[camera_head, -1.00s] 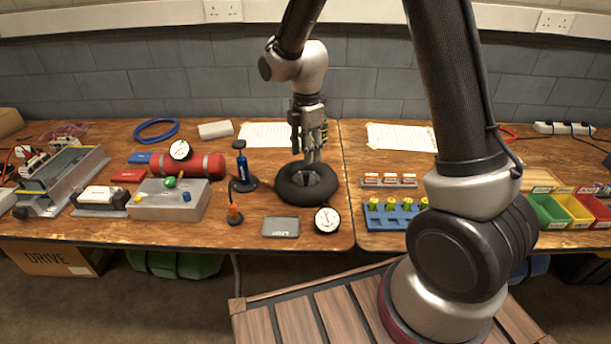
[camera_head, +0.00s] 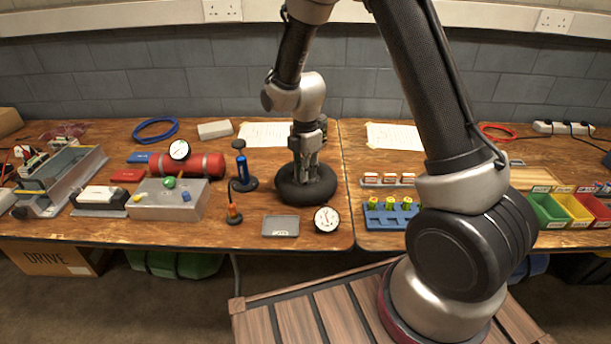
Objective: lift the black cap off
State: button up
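A black tyre (camera_head: 306,195) lies flat on the wooden workbench, near the middle. My gripper (camera_head: 306,174) points down over the tyre's centre, and its fingers reach down to about the level of the tyre. The fingers hide the middle of the tyre. I cannot make out the black cap; it is hidden or too small to tell. I cannot tell whether the fingers are open or shut, or whether they touch anything.
A blue pump (camera_head: 242,170) and an orange-black tool (camera_head: 233,212) stand left of the tyre. A grey tray (camera_head: 281,226) and round gauge (camera_head: 327,219) lie in front. A blue rack (camera_head: 391,217) sits to the right. A red cylinder (camera_head: 190,165) lies further left.

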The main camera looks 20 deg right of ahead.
jog(key=shift+c, duration=0.2)
notch_tip(320, 180, up, 10)
dwell(0.5)
